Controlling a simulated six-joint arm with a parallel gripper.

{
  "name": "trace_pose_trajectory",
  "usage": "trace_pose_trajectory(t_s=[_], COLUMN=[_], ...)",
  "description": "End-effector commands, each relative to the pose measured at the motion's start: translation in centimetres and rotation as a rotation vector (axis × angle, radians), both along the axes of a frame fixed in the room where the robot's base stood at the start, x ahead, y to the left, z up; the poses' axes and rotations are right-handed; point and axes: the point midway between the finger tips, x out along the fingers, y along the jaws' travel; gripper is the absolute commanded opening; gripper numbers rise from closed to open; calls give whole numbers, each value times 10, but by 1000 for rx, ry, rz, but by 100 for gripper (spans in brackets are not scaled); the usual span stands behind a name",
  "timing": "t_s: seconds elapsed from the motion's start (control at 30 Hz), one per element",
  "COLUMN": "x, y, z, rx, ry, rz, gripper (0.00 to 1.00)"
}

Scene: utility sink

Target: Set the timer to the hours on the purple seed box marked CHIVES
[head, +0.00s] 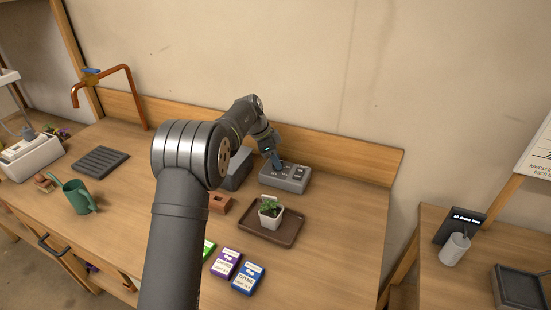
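The purple seed box (226,264) lies on the wooden bench near the front, with a white label whose print is too small to read. A blue seed box (248,279) lies just right of it, and a green one (209,249) is partly hidden behind my arm on its left. A grey device with small dark parts on top (295,182), which looks like the timer, sits at the back of the bench. My gripper (277,164) is at the left part of its top. I cannot tell whether it touches, or whether the fingers are open.
A brown tray (287,238) with a potted plant (269,211) stands in front of the device. A dark grey box (237,170) and a terracotta block (217,203) are left of it. A green watering can (76,196) stands far left. Bench right of the tray is clear.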

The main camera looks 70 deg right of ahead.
Motion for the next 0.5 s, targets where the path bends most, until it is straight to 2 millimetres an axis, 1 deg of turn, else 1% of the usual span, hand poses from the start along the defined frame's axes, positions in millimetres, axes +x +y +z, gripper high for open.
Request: trace_pose_trajectory(t_s=[0.07,0.17,0.27,0.5], x=[1,5,11,31], y=[0,2,6,17], z=[3,13,30,85], rx=[-1,-2,-4,-4], ry=[0,-1,-1,-1], rz=[0,1,1,2], gripper=[36,36,36,36])
